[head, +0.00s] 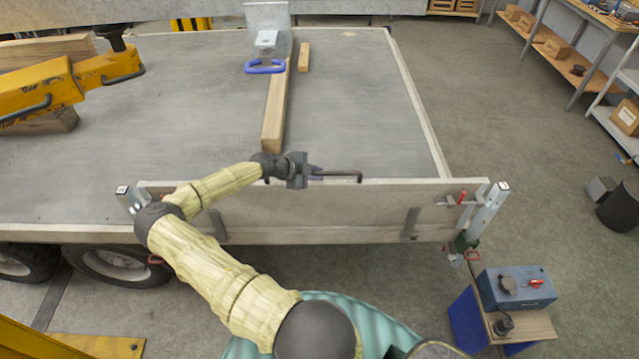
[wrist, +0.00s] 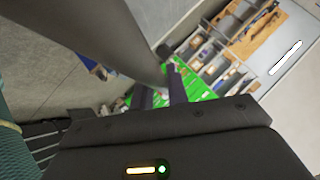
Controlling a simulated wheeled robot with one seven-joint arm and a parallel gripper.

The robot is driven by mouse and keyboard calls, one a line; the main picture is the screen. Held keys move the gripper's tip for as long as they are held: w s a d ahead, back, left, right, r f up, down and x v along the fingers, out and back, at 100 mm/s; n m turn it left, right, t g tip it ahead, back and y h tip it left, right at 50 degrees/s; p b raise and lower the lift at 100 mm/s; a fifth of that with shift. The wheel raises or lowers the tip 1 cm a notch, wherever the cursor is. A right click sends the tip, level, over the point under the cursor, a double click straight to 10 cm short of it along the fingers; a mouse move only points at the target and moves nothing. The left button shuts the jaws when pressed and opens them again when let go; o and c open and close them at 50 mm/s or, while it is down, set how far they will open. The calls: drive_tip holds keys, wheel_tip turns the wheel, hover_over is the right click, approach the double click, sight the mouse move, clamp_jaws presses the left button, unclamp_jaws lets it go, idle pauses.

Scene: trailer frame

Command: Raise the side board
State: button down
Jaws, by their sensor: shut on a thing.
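The side board (head: 330,212) is a long pale grey panel along the near edge of the trailer bed. It stands about upright between a left post (head: 130,198) and a right post (head: 485,212). My gripper (head: 314,172) is at the middle of its top edge, shut on a dark handle bar (head: 345,176) there. In the wrist view the dark fingers (wrist: 174,88) show beyond my gripper's body. A large grey curved shape there partly covers the view, and the grip itself is not clear. A red-handled latch (head: 461,199) sits at the board's right end.
The trailer bed (head: 370,110) carries a long wooden beam (head: 277,105), a short block (head: 304,57), a blue-handled clear tool (head: 265,66) and a yellow machine arm (head: 60,88) at left. A blue box (head: 517,287) stands on a small stand at lower right. Shelves (head: 560,60) line the right.

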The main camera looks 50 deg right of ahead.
drive_tip(key=shift+w+d, duration=0.35)
drive_tip(key=shift+d, duration=0.05)
drive_tip(key=shift+w+r, duration=0.15)
drive_tip(key=c, duration=1.6)
unclamp_jaws()
drive_tip(key=shift+d, duration=0.15)
drive_tip(key=shift+o, duration=1.2)
drive_tip(key=shift+w+d+f, duration=0.1)
drive_tip(key=shift+d+f, duration=0.05)
drive_tip(key=shift+f, duration=0.1)
drive_tip(key=shift+a+r, duration=0.1)
drive_tip(key=shift+a, duration=0.1)
drive_tip(key=shift+w+a+r+b, duration=0.1)
drive_tip(key=shift+a+r+b, duration=0.05)
drive_tip(key=shift+a+b, duration=0.15)
drive_tip(key=b+v, duration=0.4)
drive_tip(key=v, duration=1.2)
drive_tip(key=shift+a+r+b, duration=0.15)
drive_tip(key=shift+a+b, duration=0.05)
drive_tip(key=shift+b, duration=0.15)
